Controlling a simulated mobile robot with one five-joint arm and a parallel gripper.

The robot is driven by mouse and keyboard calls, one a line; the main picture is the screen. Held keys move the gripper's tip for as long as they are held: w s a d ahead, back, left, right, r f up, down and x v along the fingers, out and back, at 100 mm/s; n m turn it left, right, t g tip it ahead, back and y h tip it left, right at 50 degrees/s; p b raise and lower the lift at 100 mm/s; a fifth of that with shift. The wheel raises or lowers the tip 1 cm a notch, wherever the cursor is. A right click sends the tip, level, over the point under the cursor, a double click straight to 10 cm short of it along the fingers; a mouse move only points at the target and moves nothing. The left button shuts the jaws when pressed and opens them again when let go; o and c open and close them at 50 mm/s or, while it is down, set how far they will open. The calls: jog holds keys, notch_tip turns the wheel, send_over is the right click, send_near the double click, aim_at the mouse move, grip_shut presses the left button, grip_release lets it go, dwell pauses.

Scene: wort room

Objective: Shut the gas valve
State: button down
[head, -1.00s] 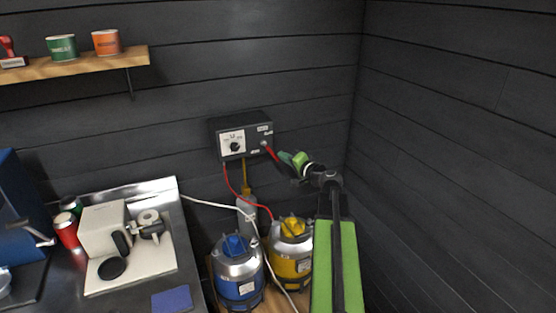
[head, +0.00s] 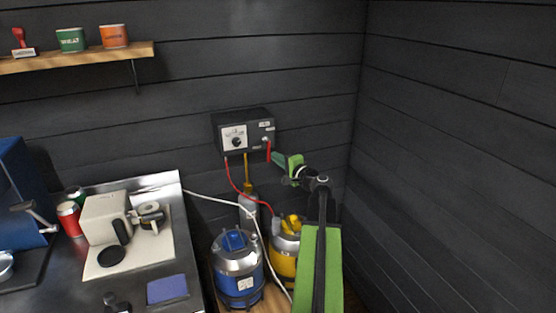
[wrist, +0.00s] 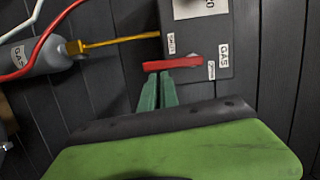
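The gas valve is a red lever (head: 268,149) on the front of a dark wall box (head: 229,120). In the head view it hangs about straight down. In the wrist view the red lever (wrist: 175,63) lies across the box face (wrist: 200,42) beside a GAS label, with two small labels too blurred to read. My gripper (head: 279,160) is just right of the lever. In the wrist view my gripper's green fingers (wrist: 158,76) are together, their tips at the lever's side, seemingly touching it; nothing is between them.
A yellow pipe (wrist: 118,41) and a grey gas cylinder (wrist: 38,57) are below the box. Blue (head: 237,263) and yellow (head: 285,255) vessels stand under it, with red and white hoses nearby. A counter (head: 190,255) is at left. The right wall is bare.

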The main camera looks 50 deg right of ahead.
jog(key=shift+a, duration=0.1)
dwell(0.3)
jog(key=s+d, duration=0.1)
jog(key=s, duration=1)
jog(key=shift+s+d, duration=0.35)
jog(key=shift+f, duration=0.1)
